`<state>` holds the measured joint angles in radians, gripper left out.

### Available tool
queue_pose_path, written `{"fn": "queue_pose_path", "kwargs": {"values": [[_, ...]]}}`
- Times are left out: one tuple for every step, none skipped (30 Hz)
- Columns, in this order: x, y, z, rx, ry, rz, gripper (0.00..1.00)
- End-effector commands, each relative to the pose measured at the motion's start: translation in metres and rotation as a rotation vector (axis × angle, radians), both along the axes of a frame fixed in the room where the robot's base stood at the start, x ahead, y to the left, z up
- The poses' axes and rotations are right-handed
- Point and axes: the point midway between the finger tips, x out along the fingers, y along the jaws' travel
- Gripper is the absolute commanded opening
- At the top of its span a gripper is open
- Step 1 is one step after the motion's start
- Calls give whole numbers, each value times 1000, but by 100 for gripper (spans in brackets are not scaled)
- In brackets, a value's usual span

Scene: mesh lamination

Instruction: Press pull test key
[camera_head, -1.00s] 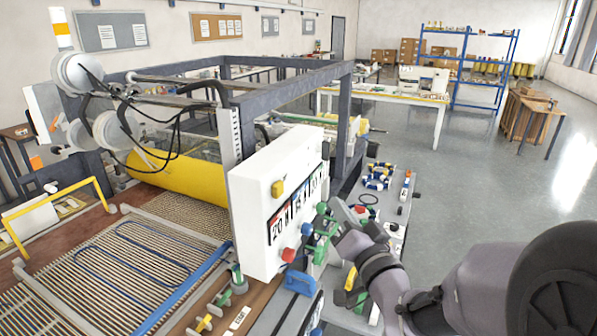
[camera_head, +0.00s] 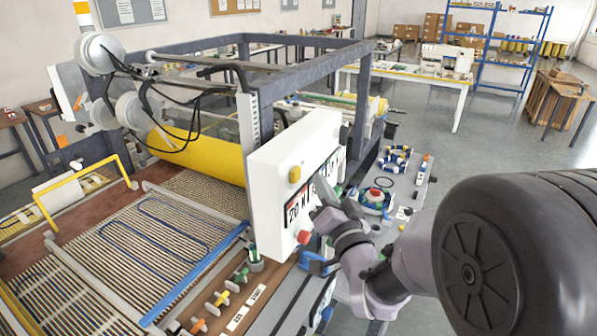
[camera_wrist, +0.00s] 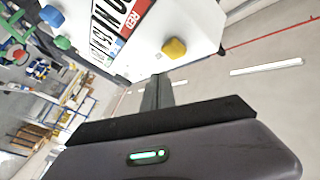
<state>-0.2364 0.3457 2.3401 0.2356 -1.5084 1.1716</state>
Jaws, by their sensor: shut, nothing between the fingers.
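The white control panel (camera_head: 268,185) stands upright at the near corner of the machine. Its face carries a display reading 20 N (camera_head: 292,212), a yellow key (camera_head: 295,174) and a red key (camera_head: 304,237). Which key is the pull test key cannot be read. My gripper (camera_head: 322,205) is shut and empty, in front of the panel's face and partly hiding it. In the wrist view, the shut fingers (camera_wrist: 157,92) point towards the panel near the yellow key (camera_wrist: 174,47). Blue (camera_wrist: 52,15) and green (camera_wrist: 62,42) knobs show to the left. Contact cannot be told.
Below the panel, several coloured knobs (camera_head: 223,299) line the machine's front edge. The yellow roller (camera_head: 200,157) and the mesh bed lie left of the panel. A grey bench (camera_head: 407,205) with coloured rings stands behind my arm. Open floor lies to the right.

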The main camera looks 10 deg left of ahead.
Motion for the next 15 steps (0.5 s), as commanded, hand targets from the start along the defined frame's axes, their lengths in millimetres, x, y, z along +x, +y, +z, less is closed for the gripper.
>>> {"fn": "queue_pose_path", "kwargs": {"values": [[2, 5, -5, 1, 0, 1, 0], [3, 8, -5, 0, -1, 2, 0], [3, 11, -5, 0, 0, 2, 0], [4, 13, -4, 1, 1, 2, 0], [5, 14, -4, 1, 1, 2, 0], [5, 16, -4, 1, 1, 2, 0], [6, 16, -3, 1, 0, 1, 0], [6, 17, -3, 1, 0, 0, 0], [6, 17, -3, 1, 0, 0, 0], [6, 18, -3, 1, 0, 0, 0], [6, 18, -2, 1, 0, 0, 0], [6, 18, -2, 0, 2, 0, 0], [6, 18, -2, 1, 1, -1, 0], [6, 18, -2, 0, 2, 0, 0], [6, 17, -2, 0, 2, 0, 0]]}}
